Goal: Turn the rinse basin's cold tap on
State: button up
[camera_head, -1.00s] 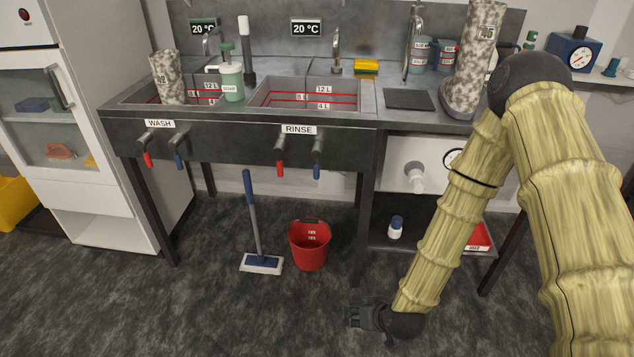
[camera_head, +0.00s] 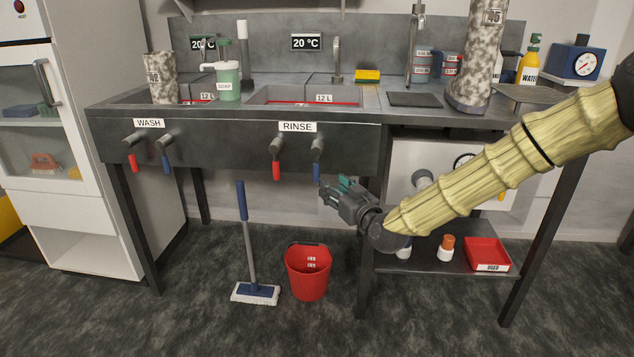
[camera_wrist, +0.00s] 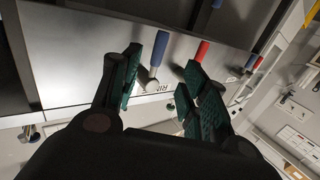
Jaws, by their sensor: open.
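The rinse basin (camera_head: 262,97) is the right-hand sink, with a RINSE label on its front panel. Its cold tap, a blue-handled lever (camera_head: 317,171), hangs down from the panel under the label's right end. The red-handled lever (camera_head: 277,170) hangs to its left. My gripper (camera_head: 328,190) is open just below and right of the blue lever. In the wrist view the blue lever (camera_wrist: 159,52) shows between the two green-padded fingers of my gripper (camera_wrist: 166,82); I cannot tell whether they touch it. The red lever (camera_wrist: 202,50) shows beyond the right finger.
The wash basin's red lever (camera_head: 132,162) and blue lever (camera_head: 166,163) are further left on the same panel. A red bucket (camera_head: 307,275) and a mop (camera_head: 246,240) stand on the floor below. A table leg (camera_head: 364,260) and lower shelf (camera_head: 435,262) are near my arm.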

aim_at(318, 169)
jog(key=b+x, duration=0.1)
jog(key=x, duration=0.2)
jog(key=r+x, duration=0.1)
jog(key=x, duration=0.3)
jog(key=b+x, duration=0.1)
jog(key=x, duration=0.3)
jog(key=shift+w+r+b, duration=0.15)
jog(key=shift+r+b, duration=0.05)
jog(key=shift+b, duration=0.15)
grip_shut()
